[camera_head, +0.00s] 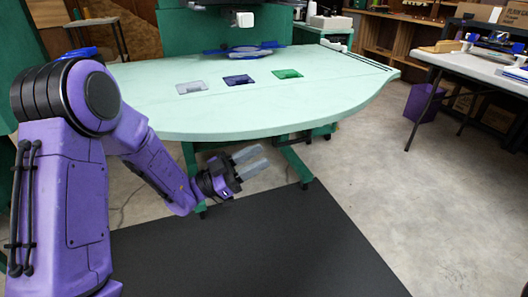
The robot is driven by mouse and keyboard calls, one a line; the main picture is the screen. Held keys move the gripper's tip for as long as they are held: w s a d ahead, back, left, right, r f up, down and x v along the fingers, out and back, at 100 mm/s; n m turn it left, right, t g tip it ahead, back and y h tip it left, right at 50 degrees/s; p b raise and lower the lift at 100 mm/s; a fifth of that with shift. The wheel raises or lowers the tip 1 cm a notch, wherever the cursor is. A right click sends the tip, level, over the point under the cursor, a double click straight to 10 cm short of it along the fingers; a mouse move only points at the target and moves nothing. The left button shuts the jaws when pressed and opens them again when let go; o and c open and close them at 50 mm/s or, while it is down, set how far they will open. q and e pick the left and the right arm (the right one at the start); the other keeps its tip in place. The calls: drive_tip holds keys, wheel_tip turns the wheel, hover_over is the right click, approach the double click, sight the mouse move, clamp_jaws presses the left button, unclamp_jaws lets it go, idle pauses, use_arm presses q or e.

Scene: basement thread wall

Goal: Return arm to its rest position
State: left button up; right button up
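My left arm (160,170) is purple with black joints and comes in from the left. It is bent at the elbow and reaches down and to the right. My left gripper (252,160) has grey fingers and hangs in front of the table's front edge, lower than the tabletop. The two fingers show a gap between them, and I see nothing held. My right arm and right gripper are not in view.
A pale green table (240,120) with a curved front stands ahead. White (191,87), dark blue (238,80) and green (287,74) flat pieces lie on it. A black mat (250,250) covers the floor in front. A white table (475,68) stands at right; the floor between is clear.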

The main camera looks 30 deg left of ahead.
use_arm(q)
drive_tip(key=w+a+f+n+t+y, duration=0.2)
drive_tip(key=w+a+f+n+y, duration=0.15)
drive_tip(key=f+n+y, duration=0.65)
drive_tip(key=s+a+f+n+g+y, duration=0.1)
drive_tip(key=s+f+n+g+y, duration=0.15)
drive_tip(key=f, duration=0.35)
drive_tip(key=s+f+n+g+y, duration=0.2)
drive_tip(key=f+n+y, duration=0.15)
drive_tip(key=f, duration=0.25)
drive_tip(key=s+d+f+n+g+y, duration=0.15)
drive_tip(key=s+f+g, duration=0.35)
drive_tip(key=s+f, duration=0.6)
drive_tip(key=s+f+n+g+y, duration=0.15)
drive_tip(key=s+f+g, duration=0.45)
drive_tip(key=s, duration=0.9)
wheel_tip(320, 180, up, 30)
drive_tip(key=m+p, duration=0.1)
drive_tip(key=p, duration=3)
drive_tip(key=shift+s+a+t+p, duration=0.25)
drive_tip(key=shift+a+t+p, duration=0.05)
drive_tip(key=shift+t+p, duration=0.15)
